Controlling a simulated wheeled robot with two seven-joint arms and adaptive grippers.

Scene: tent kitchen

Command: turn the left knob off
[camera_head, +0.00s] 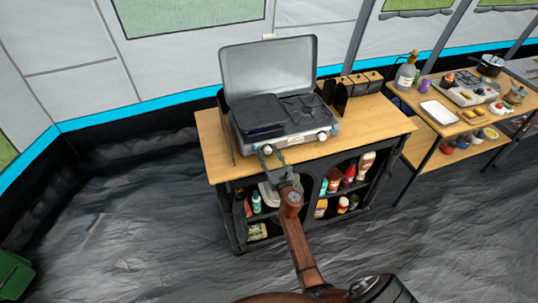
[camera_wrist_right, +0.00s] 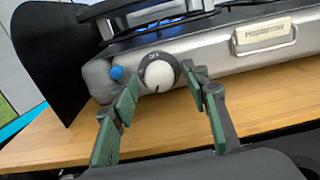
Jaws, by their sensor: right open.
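The camp stove (camera_head: 285,120) stands on a wooden-topped cabinet with its grey lid raised. Its left knob (camera_head: 267,150) is at the left of the front panel, and the right knob (camera_head: 321,136) is farther right. In the right wrist view the left knob (camera_wrist_right: 158,73) is white with a dark dial ring. My right gripper (camera_head: 274,160) is in front of it. In the wrist view the right gripper (camera_wrist_right: 160,82) is open, with one green-padded finger on each side of the knob. Whether the fingers touch it is unclear. My left gripper is not in view.
A blue button (camera_wrist_right: 117,72) sits left of the knob, and a metal latch (camera_wrist_right: 265,36) is to its right. The wooden counter edge (camera_wrist_right: 50,140) runs below. Bottles (camera_head: 349,173) fill the shelves underneath. A second table (camera_head: 475,110) with cookware stands to the right.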

